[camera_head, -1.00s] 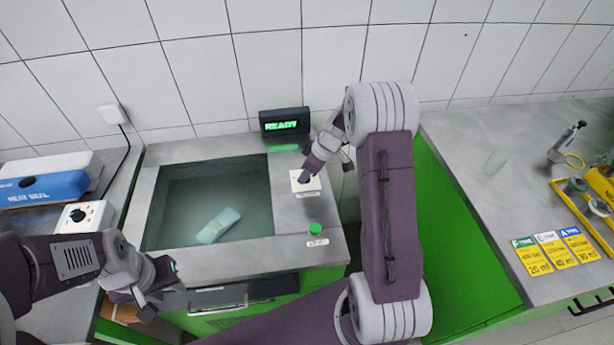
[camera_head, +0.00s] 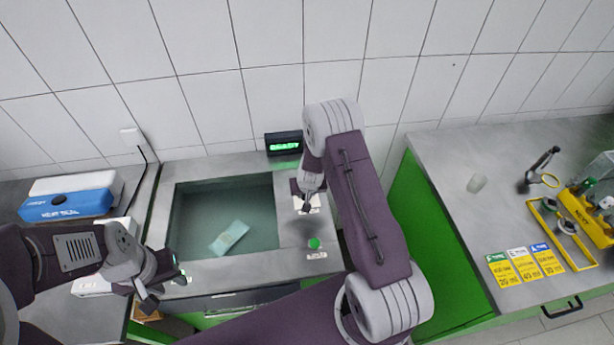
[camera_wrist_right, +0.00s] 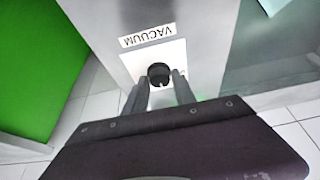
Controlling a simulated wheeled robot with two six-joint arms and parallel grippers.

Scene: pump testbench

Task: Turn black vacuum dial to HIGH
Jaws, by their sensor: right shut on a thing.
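The black vacuum dial (camera_wrist_right: 159,74) sits on a white plate (camera_wrist_right: 141,63) below a VACUUM label (camera_wrist_right: 147,36) in the right wrist view. My right gripper (camera_wrist_right: 158,81) has one finger on each side of the dial and is shut on it. I cannot read a dial setting. In the head view the right gripper (camera_head: 307,205) comes down over the white plate, and the dial is mostly hidden there. My left gripper (camera_head: 166,287) is open and empty near the bench's front left, away from the dial.
A green button (camera_head: 314,243) sits in front of the dial. A sunken basin (camera_head: 205,215) left of it holds a pale packet (camera_head: 229,237). A display (camera_head: 284,143) reading READY stands behind. A blue and white heat sealer (camera_head: 68,203) is at left, yellow cards (camera_head: 526,265) at right.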

